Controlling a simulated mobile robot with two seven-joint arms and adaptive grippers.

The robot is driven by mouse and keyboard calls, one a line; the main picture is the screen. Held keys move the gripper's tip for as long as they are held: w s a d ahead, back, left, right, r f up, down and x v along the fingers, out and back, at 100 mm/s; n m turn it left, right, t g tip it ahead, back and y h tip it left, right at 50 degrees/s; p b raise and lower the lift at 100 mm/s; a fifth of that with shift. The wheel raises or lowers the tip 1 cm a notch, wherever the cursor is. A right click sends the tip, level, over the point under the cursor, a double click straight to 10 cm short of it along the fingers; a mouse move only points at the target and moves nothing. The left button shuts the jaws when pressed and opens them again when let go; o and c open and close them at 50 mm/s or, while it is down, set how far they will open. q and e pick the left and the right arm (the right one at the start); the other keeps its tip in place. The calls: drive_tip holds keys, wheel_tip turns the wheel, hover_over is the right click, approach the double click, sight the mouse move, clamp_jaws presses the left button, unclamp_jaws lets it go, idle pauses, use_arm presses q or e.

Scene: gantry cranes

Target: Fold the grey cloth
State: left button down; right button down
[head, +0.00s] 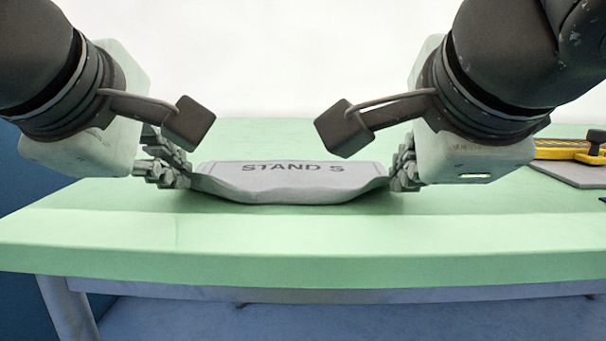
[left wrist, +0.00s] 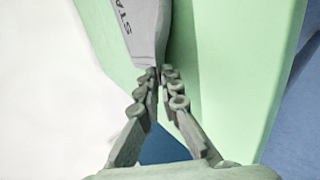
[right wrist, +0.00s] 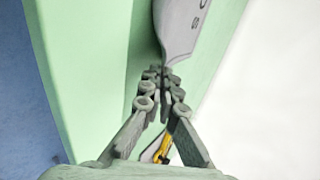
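The grey cloth (head: 290,182) lies over the green table with the printed text "STAND S" facing up. Its near edge is lifted and sags between my two grippers. My left gripper (head: 188,178) is shut on the cloth's left near corner, and the pinched corner also shows in the left wrist view (left wrist: 148,35). My right gripper (head: 393,182) is shut on the right near corner, and the cloth narrows into its fingertips in the right wrist view (right wrist: 178,30). The cloth's far part rests flat on the table, partly hidden behind the raised edge.
The green table (head: 300,245) is clear in front of the cloth and on the left. A yellow and black object (head: 562,150) lies on a grey flat piece (head: 575,175) at the right edge, beside my right arm. It also shows in the right wrist view (right wrist: 163,148).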

drive_tip(key=shift+w, duration=0.1)
use_arm(q)
drive_tip(key=c, duration=1.4)
unclamp_jaws()
drive_tip(key=shift+c, duration=0.2)
use_arm(e)
drive_tip(key=c, duration=1.4)
unclamp_jaws()
drive_tip(key=shift+c, duration=0.2)
